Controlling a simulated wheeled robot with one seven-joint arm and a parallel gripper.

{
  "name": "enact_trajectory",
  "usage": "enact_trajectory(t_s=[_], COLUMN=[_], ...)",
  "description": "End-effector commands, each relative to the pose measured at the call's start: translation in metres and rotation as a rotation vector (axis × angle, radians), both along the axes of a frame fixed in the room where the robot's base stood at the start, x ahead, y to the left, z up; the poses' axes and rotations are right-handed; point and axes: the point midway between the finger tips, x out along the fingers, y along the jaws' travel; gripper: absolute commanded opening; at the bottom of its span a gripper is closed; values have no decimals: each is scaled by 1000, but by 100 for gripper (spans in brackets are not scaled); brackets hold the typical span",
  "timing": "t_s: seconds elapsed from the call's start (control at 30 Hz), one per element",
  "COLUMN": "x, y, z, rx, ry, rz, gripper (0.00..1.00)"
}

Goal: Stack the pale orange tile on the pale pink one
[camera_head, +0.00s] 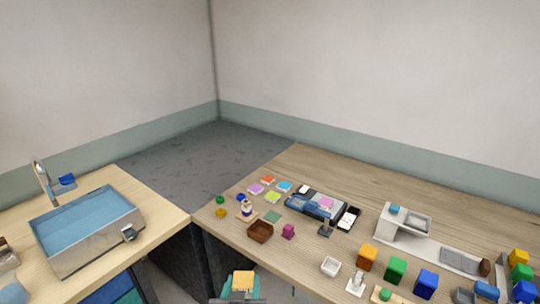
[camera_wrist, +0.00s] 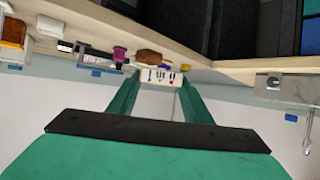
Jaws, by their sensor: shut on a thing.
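My gripper (camera_head: 242,287) is at the bottom edge of the head view, in front of the worktop. It is shut on a flat pale orange tile (camera_head: 243,279). In the wrist view my teal fingers (camera_wrist: 157,84) hold a thin pale piece with dark marks, seen nearly edge-on. A small pale pink tile (camera_head: 326,202) appears to lie on a dark blue case on the worktop, well away from my gripper to the upper right. A purple-pink tile (camera_head: 255,189) lies among other coloured tiles at the worktop's far left; small size makes the shades uncertain.
Orange-red (camera_head: 268,180), blue (camera_head: 284,187) and lime (camera_head: 272,197) tiles lie close together. A brown box (camera_head: 260,232) and magenta block (camera_head: 288,231) stand near the front edge. Coloured blocks (camera_head: 396,269) crowd the right. A sink (camera_head: 88,232) stands left. The back worktop is clear.

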Motion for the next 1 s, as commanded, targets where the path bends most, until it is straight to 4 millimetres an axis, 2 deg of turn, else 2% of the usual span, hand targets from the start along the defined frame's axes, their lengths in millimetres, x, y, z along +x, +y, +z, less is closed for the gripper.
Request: enact_trajectory(t_s=[0.1,0.27,0.37,0.47,0.6,0.7,0.83,1.0], x=[9,20,23,22,9,-6,-25,-42], y=[-19,-33,-36,-36,-42,-49,-57,-65], z=[-24,-65,-103,-151,-220,-263,-303,-330], rx=[-6,-9,-11,-12,-6,-3,2,6], ry=[5,7,11,14,14,12,7,2], rz=[-27,-38,-32,-19,-8,-5,-4,-10], gripper=[19,19,19,19,19,19,19,19])
